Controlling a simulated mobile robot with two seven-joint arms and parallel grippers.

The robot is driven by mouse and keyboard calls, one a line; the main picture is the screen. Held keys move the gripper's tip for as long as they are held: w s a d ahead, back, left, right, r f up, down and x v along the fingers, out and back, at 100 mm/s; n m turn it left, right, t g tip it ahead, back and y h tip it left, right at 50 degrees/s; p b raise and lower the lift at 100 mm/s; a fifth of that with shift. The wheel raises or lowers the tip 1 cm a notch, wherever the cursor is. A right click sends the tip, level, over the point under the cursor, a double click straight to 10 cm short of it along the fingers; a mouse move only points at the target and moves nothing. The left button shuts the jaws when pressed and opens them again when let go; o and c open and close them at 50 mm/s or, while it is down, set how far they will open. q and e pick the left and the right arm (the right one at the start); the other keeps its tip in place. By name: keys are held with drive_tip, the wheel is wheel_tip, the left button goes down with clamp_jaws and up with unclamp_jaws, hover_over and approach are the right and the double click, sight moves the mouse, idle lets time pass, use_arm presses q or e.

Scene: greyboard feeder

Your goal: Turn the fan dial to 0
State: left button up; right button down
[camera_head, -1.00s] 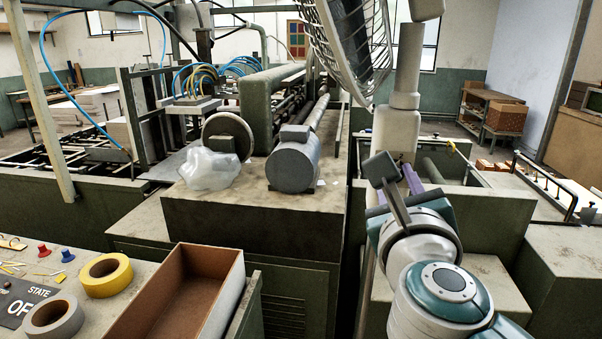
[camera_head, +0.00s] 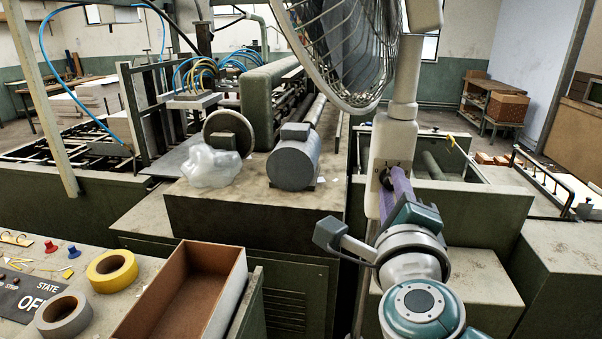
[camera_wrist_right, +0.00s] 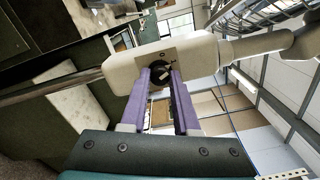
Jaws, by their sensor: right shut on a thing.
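The fan's pale control housing (camera_head: 393,140) sits on its pole below the fan cage; it also shows in the right wrist view (camera_wrist_right: 197,50). The left gripper is not in view.
The fan cage (camera_head: 340,50) hangs just above the housing. A grey motor (camera_head: 293,165) and a clear plastic bag (camera_head: 208,166) lie on the machine to the left. An open box (camera_head: 235,275) and tape rolls (camera_head: 111,271) are at the front left.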

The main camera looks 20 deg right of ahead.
drive_tip(key=n+p, duration=0.1)
drive_tip(key=n, duration=0.3)
drive_tip(key=shift+n, duration=0.3)
drive_tip(key=shift+n+p, duration=0.7)
drive_tip(key=shift+n, duration=1.3)
drive_tip(key=c, duration=0.6)
unclamp_jaws()
drive_tip(key=shift+f, duration=0.1)
drive_tip(key=shift+c, duration=0.2)
